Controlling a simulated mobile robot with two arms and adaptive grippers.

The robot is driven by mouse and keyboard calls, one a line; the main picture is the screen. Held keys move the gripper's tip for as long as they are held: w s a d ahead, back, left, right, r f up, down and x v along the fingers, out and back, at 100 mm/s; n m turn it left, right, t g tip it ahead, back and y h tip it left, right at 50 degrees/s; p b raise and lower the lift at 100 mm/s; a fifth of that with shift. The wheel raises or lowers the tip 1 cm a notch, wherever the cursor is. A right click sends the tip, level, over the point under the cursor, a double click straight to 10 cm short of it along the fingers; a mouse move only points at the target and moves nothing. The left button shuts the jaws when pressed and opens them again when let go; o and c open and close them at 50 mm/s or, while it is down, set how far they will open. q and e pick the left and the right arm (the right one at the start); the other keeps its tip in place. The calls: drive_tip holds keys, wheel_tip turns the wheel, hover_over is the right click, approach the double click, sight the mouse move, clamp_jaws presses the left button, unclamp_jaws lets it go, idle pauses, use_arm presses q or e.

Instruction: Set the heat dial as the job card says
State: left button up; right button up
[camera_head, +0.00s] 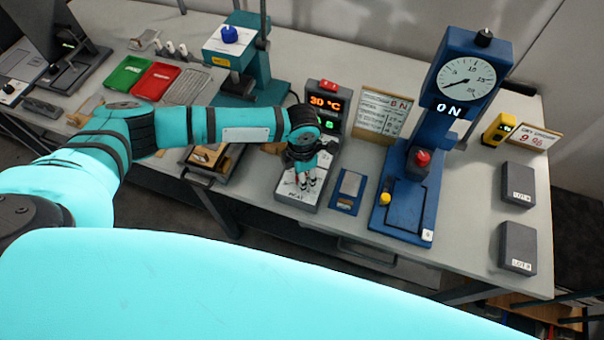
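The heat unit (293,194) is a grey box near the front edge of the bench, with a label on its front that seems to read HEAT. Its upright display (326,101) shows 30 °C in orange and a green digit, partly hidden by my arm. My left gripper (306,182) points down over the unit's top face. It hides the dial, and I cannot tell whether it touches it or how far apart its fingers are. My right gripper is out of view.
A blue press (410,190) with a round gauge and "0 N" readout stands to the right. A small blue plate (349,190) lies between. Further right are two dark blocks (517,247) and a humidity-like sign (531,137) reading 9 %. Green (127,75) and red (156,81) trays lie left.

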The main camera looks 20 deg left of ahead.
use_arm(q)
drive_tip(key=o, duration=1.1)
drive_tip(key=shift+o, duration=0.2)
wheel_tip(320, 180, up, 12)
